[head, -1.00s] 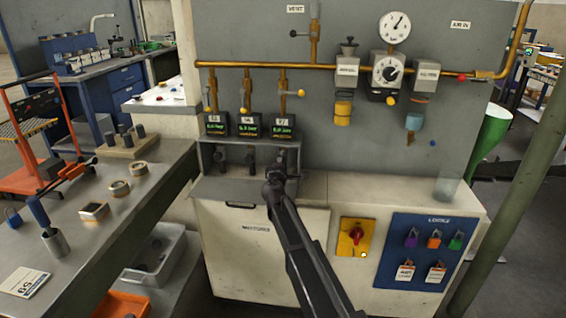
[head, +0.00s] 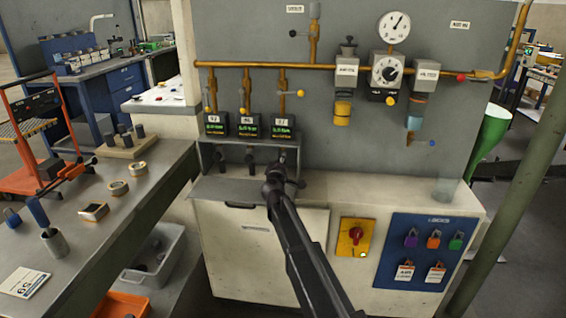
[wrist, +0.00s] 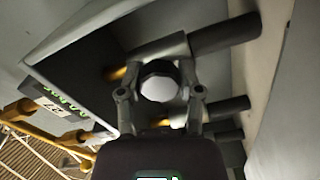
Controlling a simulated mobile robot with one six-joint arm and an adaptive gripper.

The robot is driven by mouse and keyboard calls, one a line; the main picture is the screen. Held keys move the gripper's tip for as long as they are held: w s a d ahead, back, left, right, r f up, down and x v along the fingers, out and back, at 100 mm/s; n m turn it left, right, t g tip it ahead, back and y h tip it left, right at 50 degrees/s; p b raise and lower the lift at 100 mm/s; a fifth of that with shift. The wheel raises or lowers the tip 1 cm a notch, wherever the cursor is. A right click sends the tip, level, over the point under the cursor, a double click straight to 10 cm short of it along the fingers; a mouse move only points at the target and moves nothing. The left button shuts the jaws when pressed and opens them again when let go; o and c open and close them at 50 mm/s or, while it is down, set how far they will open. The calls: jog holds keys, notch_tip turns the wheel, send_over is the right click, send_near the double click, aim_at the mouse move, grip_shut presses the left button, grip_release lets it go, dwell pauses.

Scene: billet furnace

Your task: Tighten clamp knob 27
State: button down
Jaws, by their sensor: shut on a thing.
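My gripper (head: 276,178) is at the rightmost bay of the grey recessed box on the bench, below the display marked 27 (head: 281,127). In the wrist view my gripper (wrist: 159,92) has its two fingers on either side of a round, pale-faced knob (wrist: 158,84) and is shut on it. A dark bar-like part lies just beyond the knob. The 27 label (wrist: 49,107) shows at the left of the wrist view. In the head view my arm and gripper hide the knob.
Two similar dark fittings (head: 250,158) sit in the bays to the left. Brass pipes (head: 250,66) with yellow-tipped levers run above. A red switch (head: 356,236) and a blue lock board (head: 424,250) are on the cabinet front. The bench top to the right is mostly clear.

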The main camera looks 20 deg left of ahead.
jog(key=shift+w, duration=0.1)
jog(key=shift+c, duration=1.3)
grip_release()
jog(key=v, duration=1)
jog(key=shift+v, duration=1.1)
